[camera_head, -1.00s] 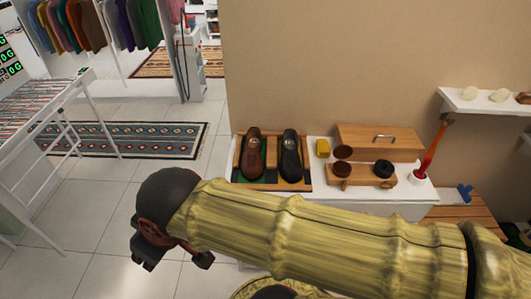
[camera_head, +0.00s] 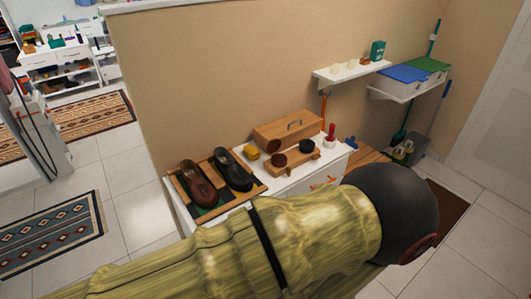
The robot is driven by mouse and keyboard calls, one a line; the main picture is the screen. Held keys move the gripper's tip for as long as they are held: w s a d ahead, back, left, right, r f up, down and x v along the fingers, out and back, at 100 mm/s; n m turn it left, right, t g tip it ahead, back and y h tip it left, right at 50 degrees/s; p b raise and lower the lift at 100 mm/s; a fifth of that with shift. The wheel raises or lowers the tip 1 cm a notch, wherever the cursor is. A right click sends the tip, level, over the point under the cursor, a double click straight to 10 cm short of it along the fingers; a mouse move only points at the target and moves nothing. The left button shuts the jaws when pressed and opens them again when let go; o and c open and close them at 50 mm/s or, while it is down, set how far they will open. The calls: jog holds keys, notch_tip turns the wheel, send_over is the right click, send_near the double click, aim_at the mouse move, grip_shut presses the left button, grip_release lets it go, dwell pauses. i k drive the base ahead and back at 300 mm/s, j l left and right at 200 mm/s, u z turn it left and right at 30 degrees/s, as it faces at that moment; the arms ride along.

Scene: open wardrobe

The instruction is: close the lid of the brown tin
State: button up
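The brown tin (camera_head: 279,160) sits on a low wooden stand on the white cabinet top. Its brown lid (camera_head: 272,145) stands raised at the tin's back left, so the tin looks open. A black tin (camera_head: 306,146) is to its right on the same stand. My arm crosses the foreground in front of the cabinet, ending in view with a dark round joint at the right. My gripper is not visible in this view.
A brown shoe (camera_head: 198,184) and a black shoe (camera_head: 233,170) lie left of the tins. A yellow block (camera_head: 251,153), a wooden box with a handle (camera_head: 288,130) and a red-handled brush in a white cup (camera_head: 330,141) are close by. A wall shelf (camera_head: 352,72) is above.

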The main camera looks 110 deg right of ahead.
aim_at(274, 145)
jog(key=i+l+z, duration=0.15)
jog(key=i+z, duration=0.15)
jog(key=z, duration=0.2)
jog(key=i+z, duration=0.35)
jog(key=z, duration=0.15)
jog(key=i+z, duration=0.3)
jog(key=z, duration=0.2)
jog(key=i+j+z, duration=0.3)
jog(key=z, duration=0.15)
jog(key=i+z, duration=0.15)
jog(key=z, duration=0.3)
jog(key=i+l+z, duration=0.1)
jog(key=z, duration=0.4)
jog(key=i+j+z, duration=0.1)
jog(key=z, duration=0.35)
jog(key=i+j+z, duration=0.1)
jog(key=i+z, duration=0.15)
jog(key=z, duration=0.25)
jog(key=i+j+z, duration=0.15)
jog(key=z, duration=0.3)
jog(key=i+j+z, duration=0.15)
jog(key=z, duration=0.25)
jog(key=i+j+z, duration=0.25)
jog(key=z, duration=0.15)
jog(key=i+j+z, duration=0.3)
jog(key=z, duration=0.15)
